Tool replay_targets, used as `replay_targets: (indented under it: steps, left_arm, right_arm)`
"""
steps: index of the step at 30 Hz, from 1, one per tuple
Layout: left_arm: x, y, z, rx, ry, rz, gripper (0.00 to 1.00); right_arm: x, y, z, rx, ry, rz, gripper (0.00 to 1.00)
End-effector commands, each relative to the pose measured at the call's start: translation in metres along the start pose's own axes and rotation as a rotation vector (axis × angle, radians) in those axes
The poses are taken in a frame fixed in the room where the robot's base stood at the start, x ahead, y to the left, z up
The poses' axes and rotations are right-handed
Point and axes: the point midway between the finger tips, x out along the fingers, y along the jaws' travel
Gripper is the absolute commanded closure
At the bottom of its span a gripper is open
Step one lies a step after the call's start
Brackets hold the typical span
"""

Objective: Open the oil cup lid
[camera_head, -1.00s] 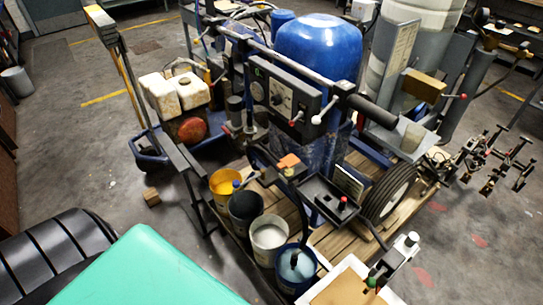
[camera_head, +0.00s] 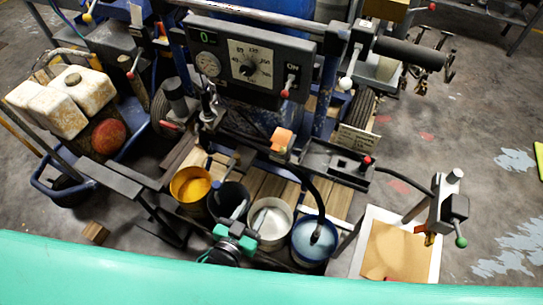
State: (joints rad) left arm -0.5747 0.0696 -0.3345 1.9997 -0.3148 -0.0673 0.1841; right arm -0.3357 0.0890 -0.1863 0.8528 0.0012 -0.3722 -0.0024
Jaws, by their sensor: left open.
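The line striper's grey control panel (camera_head: 248,62), with a gauge and dial, is in the upper middle. I cannot tell for sure which part is the oil cup lid. My right gripper is out of view.
Buckets, one yellow (camera_head: 190,185), one black (camera_head: 229,199), one white (camera_head: 270,222) and one blue (camera_head: 314,240), stand on the wooden deck. White jugs (camera_head: 80,88) are at left. A tan board (camera_head: 398,250) and a lever stand (camera_head: 446,205) are at right.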

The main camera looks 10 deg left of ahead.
Motion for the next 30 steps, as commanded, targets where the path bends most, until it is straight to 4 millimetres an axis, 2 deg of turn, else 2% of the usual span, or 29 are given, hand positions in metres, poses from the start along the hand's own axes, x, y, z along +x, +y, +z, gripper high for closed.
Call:
replay_targets:
  steps: [1,3,6,9,13,17,30]
  left_arm:
    - [-0.005,0.0,-0.025,-0.004,0.054,-0.002,0.56]
    - [-0.011,0.0,-0.054,-0.006,0.113,-0.005,0.56]
    - [-0.019,0.0,-0.083,-0.008,0.169,-0.008,0.56]
    - [-0.022,-0.001,-0.098,-0.009,0.198,-0.009,0.56]
    - [-0.017,-0.001,-0.104,-0.009,0.206,-0.01,0.56]
    - [-0.002,-0.001,-0.108,-0.009,0.207,-0.01,0.56]
    - [0.067,-0.002,-0.121,-0.009,0.205,-0.01,0.56]
  right_arm:
    - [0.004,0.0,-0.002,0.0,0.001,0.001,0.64]
    - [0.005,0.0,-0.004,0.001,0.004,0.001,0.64]
    - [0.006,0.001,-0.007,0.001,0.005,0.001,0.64]
    - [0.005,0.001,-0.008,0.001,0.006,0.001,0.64]
    - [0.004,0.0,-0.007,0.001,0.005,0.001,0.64]
    - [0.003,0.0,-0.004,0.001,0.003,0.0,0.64]
    - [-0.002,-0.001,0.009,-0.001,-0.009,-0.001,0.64]
